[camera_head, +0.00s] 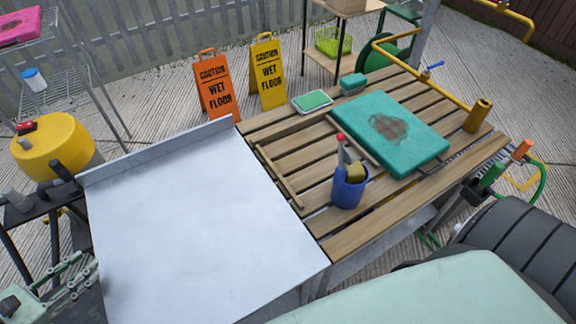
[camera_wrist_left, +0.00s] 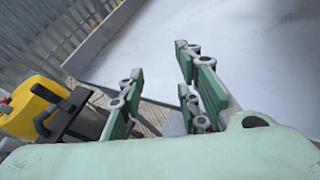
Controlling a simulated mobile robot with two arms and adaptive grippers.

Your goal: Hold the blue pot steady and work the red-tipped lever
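The blue pot (camera_head: 347,193) stands upright on the slatted wooden table, near its front edge. A grey stick with a red ball tip, the red-tipped lever (camera_head: 340,139), rises from the pot's opening. A yellow block (camera_head: 356,172) also sits in the pot. The lever's lower end is hidden inside the pot. My left gripper (camera_head: 82,268) is at the lower left, beside the pale metal sheet and far from the pot. In the left wrist view its two fingers (camera_wrist_left: 158,66) are apart with nothing between them. My right gripper is not in view.
The pale metal surface (camera_head: 205,225) with a raised back edge is bare. A teal board (camera_head: 395,120) with a brown stain lies behind the pot on the slatted table (camera_head: 375,222). A yellow drum (camera_head: 55,145) stands left. Two wet-floor signs (camera_head: 268,75) stand behind.

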